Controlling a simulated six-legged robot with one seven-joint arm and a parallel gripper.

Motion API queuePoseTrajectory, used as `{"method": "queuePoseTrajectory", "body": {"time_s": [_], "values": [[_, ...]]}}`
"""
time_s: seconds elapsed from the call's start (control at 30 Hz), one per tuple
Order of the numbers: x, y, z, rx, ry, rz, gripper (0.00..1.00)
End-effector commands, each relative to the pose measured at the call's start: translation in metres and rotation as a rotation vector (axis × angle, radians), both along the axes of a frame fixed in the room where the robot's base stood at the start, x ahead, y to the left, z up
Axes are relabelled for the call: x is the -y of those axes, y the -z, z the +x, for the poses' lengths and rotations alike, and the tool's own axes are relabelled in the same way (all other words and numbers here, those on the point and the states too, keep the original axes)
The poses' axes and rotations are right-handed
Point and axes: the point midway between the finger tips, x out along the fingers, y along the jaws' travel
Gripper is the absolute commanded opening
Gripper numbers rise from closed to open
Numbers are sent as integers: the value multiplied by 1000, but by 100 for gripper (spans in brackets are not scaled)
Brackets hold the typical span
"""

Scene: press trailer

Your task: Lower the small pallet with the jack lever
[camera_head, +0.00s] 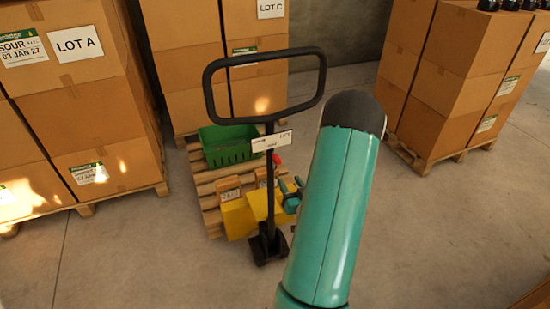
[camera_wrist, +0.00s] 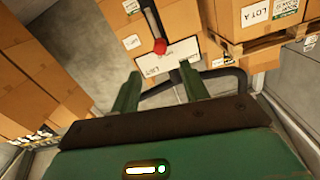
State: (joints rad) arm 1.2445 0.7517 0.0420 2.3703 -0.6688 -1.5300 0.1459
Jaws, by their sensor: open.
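The pallet jack has a black loop handle (camera_head: 207,90) on an upright mast and a yellow body (camera_head: 238,218). Its lever has a red knob (camera_head: 277,159), just below a white label card (camera_head: 272,141). The small wooden pallet (camera_head: 208,203) lies around the yellow forks, carrying a green crate (camera_head: 226,153) and small cartons. My gripper (camera_head: 291,188) is partly hidden by my teal arm. In the wrist view my gripper (camera_wrist: 159,69) is open and empty. The red knob (camera_wrist: 160,46) shows just beyond the gap between the fingertips, apparently untouched.
Stacked cartons on pallets stand at left, labelled LOT A (camera_head: 77,45), behind the jack, labelled LOT C (camera_head: 270,8), and at right (camera_head: 455,85). Concrete floor (camera_head: 430,230) is clear at front right.

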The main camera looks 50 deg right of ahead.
Motion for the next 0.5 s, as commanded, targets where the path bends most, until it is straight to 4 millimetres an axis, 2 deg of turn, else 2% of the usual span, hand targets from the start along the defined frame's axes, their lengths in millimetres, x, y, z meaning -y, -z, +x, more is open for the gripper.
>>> {"method": "queuePoseTrajectory", "body": {"time_s": [0.17, 0.5], "values": [[8, 0, 12, 11, -2, -3, 45], [42, -1, 69, 11, -2, -3, 45]]}}
